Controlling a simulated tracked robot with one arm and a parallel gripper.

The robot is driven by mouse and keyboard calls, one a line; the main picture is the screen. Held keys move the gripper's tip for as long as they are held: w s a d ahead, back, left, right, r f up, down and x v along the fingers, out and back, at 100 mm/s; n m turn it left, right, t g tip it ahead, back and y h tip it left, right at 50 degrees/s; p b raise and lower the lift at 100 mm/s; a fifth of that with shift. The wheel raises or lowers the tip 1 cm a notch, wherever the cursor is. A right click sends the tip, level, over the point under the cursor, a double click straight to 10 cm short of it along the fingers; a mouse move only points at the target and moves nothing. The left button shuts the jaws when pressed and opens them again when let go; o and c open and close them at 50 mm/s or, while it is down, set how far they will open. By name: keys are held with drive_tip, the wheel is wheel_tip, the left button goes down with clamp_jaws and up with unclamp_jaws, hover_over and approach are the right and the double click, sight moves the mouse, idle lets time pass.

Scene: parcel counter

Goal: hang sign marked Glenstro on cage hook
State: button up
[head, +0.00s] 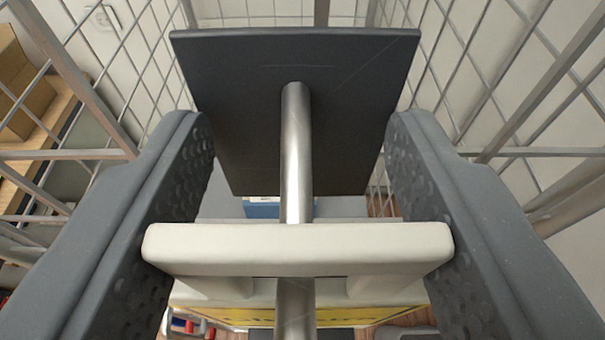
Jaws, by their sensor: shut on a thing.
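My gripper (298,245) has a dark grey finger on each side of the view. It is shut on the ends of a cream handle bar (220,246). Below the bar show the cream posts and the yellow face of the sign (240,317), with dark lettering too cut off to read. A silver hook rod (297,150) runs from a dark grey plate (350,120) toward me. It passes behind the bar and shows again below it, in front of the yellow face, so it runs through the handle opening. Whether the bar touches the rod cannot be told.
Grey wire cage mesh (500,60) stands on both sides and behind the plate. At the left are a wooden shelf (50,140) and a cardboard box (25,95). A blue object (262,209) and small red items (189,327) show lower down, partly hidden.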

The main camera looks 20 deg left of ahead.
drive_tip(key=shift+a+f, duration=0.15)
drive_tip(key=shift+f, duration=0.05)
drive_tip(key=o, duration=1.4)
drive_tip(key=shift+w, duration=0.1)
drive_tip(key=shift+o, duration=0.2)
drive_tip(key=shift+a, duration=0.1)
drive_tip(key=shift+r, duration=0.15)
drive_tip(key=b+v, duration=0.2)
drive_tip(key=v, duration=1.2)
drive_tip(key=s+a+r+m+h+b, duration=0.1)
drive_tip(key=s+r+h+b, duration=0.1)
drive_tip(key=s, duration=0.4)
drive_tip(key=s+a+r+m+t+h+b, duration=0.1)
drive_tip(key=s+a+r+m+h+b, duration=0.1)
drive_tip(key=s+r+b, duration=0.2)
drive_tip(key=s+r, duration=0.3)
drive_tip(key=shift+s+a+r+m+t+h, duration=0.15)
drive_tip(key=shift+a+r+m+t+h, duration=0.15)
